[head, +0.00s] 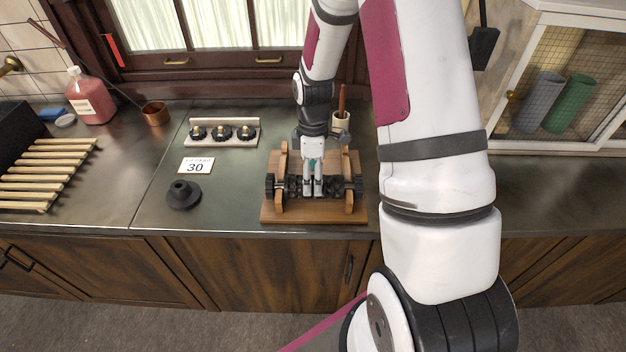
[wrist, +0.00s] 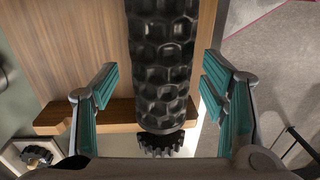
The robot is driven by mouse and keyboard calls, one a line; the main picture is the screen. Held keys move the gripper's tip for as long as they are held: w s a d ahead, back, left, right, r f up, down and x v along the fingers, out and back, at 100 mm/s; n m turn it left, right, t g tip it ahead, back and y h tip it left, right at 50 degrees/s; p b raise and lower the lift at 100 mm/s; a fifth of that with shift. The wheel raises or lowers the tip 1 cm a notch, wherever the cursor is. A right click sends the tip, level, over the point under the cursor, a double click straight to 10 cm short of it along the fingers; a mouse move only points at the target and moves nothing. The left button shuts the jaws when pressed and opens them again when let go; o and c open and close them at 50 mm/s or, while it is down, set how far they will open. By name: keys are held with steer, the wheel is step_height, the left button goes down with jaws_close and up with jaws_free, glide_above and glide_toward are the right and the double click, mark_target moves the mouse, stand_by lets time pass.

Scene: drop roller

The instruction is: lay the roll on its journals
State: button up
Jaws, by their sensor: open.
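The black roll with a honeycomb surface (head: 295,187) lies across the wooden stand (head: 310,214), between its left upright (head: 281,200) and right upright (head: 349,200). Toothed wheels show at its ends, left (head: 270,186) and right (head: 358,187). My gripper (head: 314,193) points down over the roll's middle. In the wrist view the roll (wrist: 160,60) runs between the open fingers of my gripper (wrist: 158,85), with gaps on both sides. One toothed wheel (wrist: 160,144) shows beyond a wooden upright (wrist: 60,116). Whether both journals sit fully in their seats cannot be seen.
A slatted rack (head: 45,172) is far left.

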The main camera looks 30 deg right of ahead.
step_height(320, 180, up, 10)
steer(key=shift+w+d, duration=0.25)
steer(key=shift+w, duration=0.15)
stand_by(0.4)
